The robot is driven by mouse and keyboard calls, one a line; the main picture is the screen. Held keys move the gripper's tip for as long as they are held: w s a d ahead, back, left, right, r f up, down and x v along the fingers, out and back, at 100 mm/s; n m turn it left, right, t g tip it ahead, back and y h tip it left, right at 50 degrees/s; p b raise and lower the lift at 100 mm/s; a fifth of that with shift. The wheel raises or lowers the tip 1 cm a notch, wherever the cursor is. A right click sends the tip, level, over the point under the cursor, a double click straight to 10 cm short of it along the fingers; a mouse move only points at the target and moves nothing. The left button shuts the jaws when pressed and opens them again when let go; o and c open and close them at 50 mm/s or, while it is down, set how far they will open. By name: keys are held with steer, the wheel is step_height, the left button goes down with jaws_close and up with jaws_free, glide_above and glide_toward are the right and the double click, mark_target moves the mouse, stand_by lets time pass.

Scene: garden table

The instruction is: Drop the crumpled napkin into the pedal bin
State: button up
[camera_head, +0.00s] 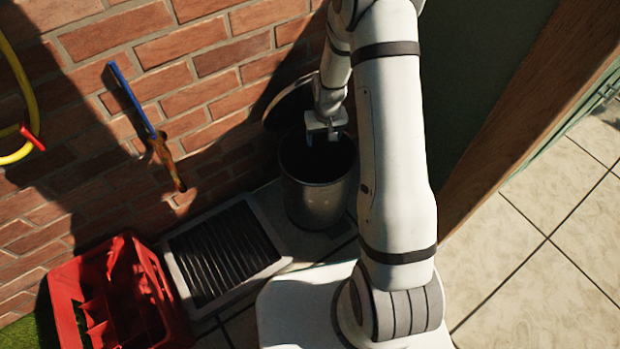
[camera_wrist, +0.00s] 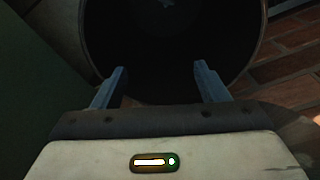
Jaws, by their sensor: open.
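The pedal bin (camera_head: 312,205) is a dark grey metal cylinder by the brick wall, with its lid (camera_head: 287,104) raised behind it. My gripper (camera_head: 322,138) is over the bin's mouth, pointing down into it. In the wrist view its two blue-grey fingers (camera_wrist: 160,80) are apart with nothing between them, and the dark inside of the bin (camera_wrist: 170,45) lies beyond them.
A red crate (camera_head: 165,300) and a ribbed black mat in a grey frame (camera_head: 222,255) are left of the bin. A blue-handled tool (camera_head: 140,110) and a yellow hose (camera_head: 30,100) are against the brick wall. A wooden post (camera_head: 530,110) stands at right.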

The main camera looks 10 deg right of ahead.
step_height(320, 180, up, 8)
steer(key=p, duration=0.3)
steer(key=shift+s, duration=0.45)
steer(key=shift+f, duration=0.1)
steer(key=s+r+p, duration=0.3)
steer(key=r+p, duration=0.2)
steer(key=r, duration=0.5)
steer(key=s+r+p, duration=0.3)
steer(key=r+p, duration=0.2)
steer(key=r, duration=0.4)
steer(key=s+r+p, duration=0.3)
steer(key=r+p, duration=0.2)
steer(key=r, duration=0.5)
steer(key=s+r+p, duration=0.7)
steer(key=r, duration=0.5)
steer(key=s+a+r+t+p, duration=0.1)
steer(key=s+r+p, duration=0.7)
steer(key=r, duration=0.4)
steer(key=shift+a, duration=0.2)
